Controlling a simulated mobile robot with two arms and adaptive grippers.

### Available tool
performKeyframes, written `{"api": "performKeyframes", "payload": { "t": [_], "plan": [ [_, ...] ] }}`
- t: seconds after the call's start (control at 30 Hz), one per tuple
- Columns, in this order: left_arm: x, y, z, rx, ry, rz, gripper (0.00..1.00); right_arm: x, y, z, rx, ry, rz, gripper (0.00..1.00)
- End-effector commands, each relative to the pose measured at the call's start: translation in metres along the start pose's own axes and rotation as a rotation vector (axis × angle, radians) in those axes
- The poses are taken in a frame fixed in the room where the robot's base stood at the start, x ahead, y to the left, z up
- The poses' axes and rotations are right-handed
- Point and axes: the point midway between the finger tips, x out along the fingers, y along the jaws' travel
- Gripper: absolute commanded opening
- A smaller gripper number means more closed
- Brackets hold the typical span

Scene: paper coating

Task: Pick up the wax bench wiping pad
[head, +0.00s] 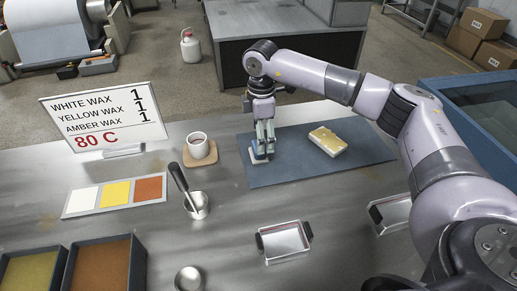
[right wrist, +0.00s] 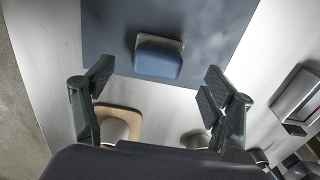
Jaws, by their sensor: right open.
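In the head view the pad (head: 257,153) is partly hidden by my right gripper (head: 265,138). In the right wrist view the pad (right wrist: 158,60) shows beyond and between the spread fingertips of the right gripper (right wrist: 158,88). The fingers are open, with nothing between them. My left gripper is not in view.
A yellow-topped pale block (head: 328,142) lies on the mat, right of the gripper. A white cup (head: 198,145) on a wooden coaster (head: 200,160) and a metal pot with a dark handle (head: 178,178) stand left. A metal tray (head: 284,242) sits in front.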

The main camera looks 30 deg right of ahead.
Motion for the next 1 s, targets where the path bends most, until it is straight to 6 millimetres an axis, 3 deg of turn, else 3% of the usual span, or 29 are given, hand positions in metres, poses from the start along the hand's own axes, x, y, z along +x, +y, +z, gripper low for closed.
{"api": "performKeyframes", "payload": {
  "t": [0.5,0.73,1.0],
  "plan": [
    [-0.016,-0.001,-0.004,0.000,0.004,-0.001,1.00,0.054,0.002,-0.005,0.000,-0.001,-0.001,0.78],
    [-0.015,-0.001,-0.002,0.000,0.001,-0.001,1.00,0.055,0.002,-0.005,-0.001,0.000,0.000,0.78],
    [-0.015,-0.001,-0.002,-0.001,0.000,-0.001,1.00,0.055,0.002,-0.006,0.000,0.000,0.000,0.59]
  ]
}}
